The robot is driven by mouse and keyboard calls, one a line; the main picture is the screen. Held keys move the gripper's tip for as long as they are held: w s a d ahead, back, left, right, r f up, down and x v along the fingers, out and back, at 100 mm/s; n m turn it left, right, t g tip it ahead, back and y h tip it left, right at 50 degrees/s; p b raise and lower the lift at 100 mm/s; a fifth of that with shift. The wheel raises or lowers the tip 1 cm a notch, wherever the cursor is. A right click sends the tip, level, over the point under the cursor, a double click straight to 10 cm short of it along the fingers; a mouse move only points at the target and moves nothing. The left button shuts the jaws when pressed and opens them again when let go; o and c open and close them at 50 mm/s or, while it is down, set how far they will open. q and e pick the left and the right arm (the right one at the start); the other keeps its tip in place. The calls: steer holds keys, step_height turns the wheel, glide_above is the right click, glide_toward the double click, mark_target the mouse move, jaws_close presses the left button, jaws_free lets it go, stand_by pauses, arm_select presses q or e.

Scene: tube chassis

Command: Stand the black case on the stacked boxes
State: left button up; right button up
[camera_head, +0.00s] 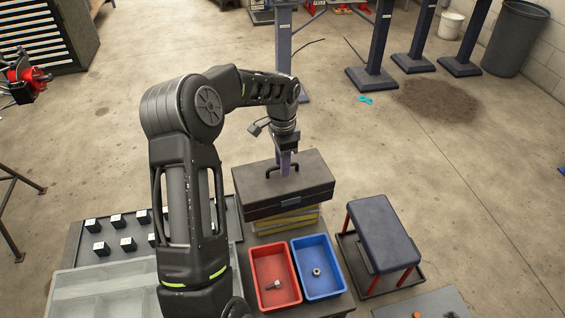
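The black case (262,190) is a flat dark box with a handle on its lid. It lies level over the stacked boxes (290,221), whose yellowish sides show just under its front edge. I cannot tell whether the case rests on them or hangs slightly above. My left gripper (285,168) points down at the handle from above, its fingers seen edge-on. Whether they are closed on the handle cannot be made out. My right gripper is not in view.
In front of the boxes stand a red bin (262,262) and a blue bin (325,262), each holding a small metal part. A padded stool (383,232) stands at right. Several small black blocks sit on a tray (75,240) at left. The floor behind is mostly clear.

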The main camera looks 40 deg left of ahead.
arm_select(q)
step_height(320, 180, up, 12)
steer(key=b, duration=0.1)
steer(key=shift+f, duration=0.1)
stand_by(0.8)
